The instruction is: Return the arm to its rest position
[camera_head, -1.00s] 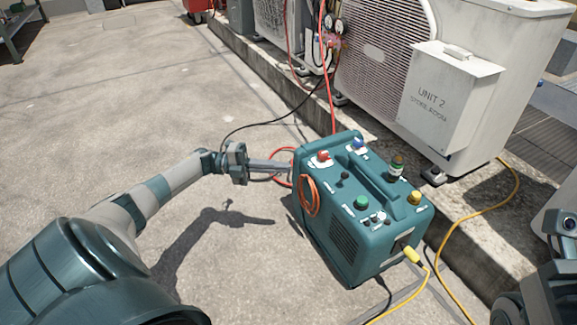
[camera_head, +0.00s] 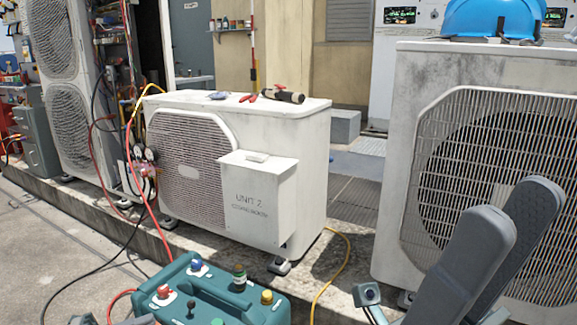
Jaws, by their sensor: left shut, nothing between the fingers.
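My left gripper (camera_head: 142,320) is barely in view at the bottom edge of the head view, just left of the teal recovery machine. Only a grey sliver of its body and fingers shows, and it is shut with nothing in it. Most of the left arm is out of frame. My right gripper (camera_head: 495,245) is raised large at the lower right, its two long grey fingers apart and empty, in front of the right condenser. The teal machine (camera_head: 210,295) stands on the ground at the bottom, with red, blue, green and yellow fittings on top.
The Unit 2 condenser (camera_head: 310,160) stands on a concrete ledge behind the machine, with tools on top. Another condenser (camera_head: 400,150) at right bears a blue hard hat (camera_head: 495,17). Red and black hoses (camera_head: 150,205) and a yellow cable (camera_head: 335,275) run nearby. Ground at left (camera_head: 40,250) is open.

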